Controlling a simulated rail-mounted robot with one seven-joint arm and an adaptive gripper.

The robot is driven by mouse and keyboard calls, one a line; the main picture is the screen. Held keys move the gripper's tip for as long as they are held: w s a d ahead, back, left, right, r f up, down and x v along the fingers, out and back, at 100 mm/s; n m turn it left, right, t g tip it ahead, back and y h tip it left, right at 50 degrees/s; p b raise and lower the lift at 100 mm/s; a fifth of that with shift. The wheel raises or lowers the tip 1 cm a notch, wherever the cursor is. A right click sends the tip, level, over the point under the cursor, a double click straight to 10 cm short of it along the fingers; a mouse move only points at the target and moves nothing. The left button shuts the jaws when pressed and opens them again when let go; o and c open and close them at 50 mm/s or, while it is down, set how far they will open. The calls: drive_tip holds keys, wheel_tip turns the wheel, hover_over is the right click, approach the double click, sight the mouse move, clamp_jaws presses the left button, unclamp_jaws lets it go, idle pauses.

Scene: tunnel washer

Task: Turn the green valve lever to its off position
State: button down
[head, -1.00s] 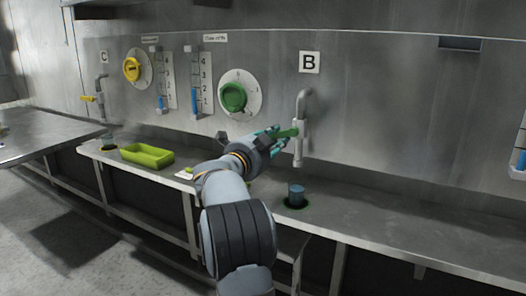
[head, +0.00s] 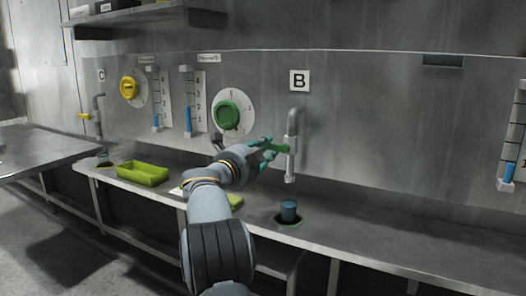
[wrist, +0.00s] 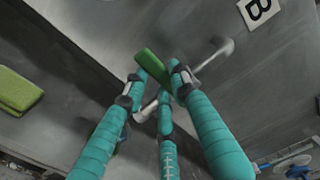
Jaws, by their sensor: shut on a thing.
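The green valve lever (head: 275,147) sticks out to the left from the grey pipe tap (head: 292,140) under the sign B. My gripper (head: 263,149) is at the lever, to the left of the tap. In the wrist view, the teal fingers of my gripper (wrist: 158,82) close around the green lever (wrist: 150,64), whose outer end shows between the fingertips. The bent metal pipe (wrist: 215,58) shows behind them. The joint between lever and tap is partly hidden by the fingers.
A blue cup (head: 289,208) stands in a green-rimmed spot on the bench below the tap. A yellow-green tray (head: 142,174) lies further left on the bench. A green dial (head: 229,116) and a yellow dial (head: 129,88) are on the wall. The bench to the right is clear.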

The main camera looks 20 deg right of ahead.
drive_tip(key=c, duration=1.5)
unclamp_jaws()
drive_tip(key=shift+o, duration=0.6)
drive_tip(key=v, duration=1.2)
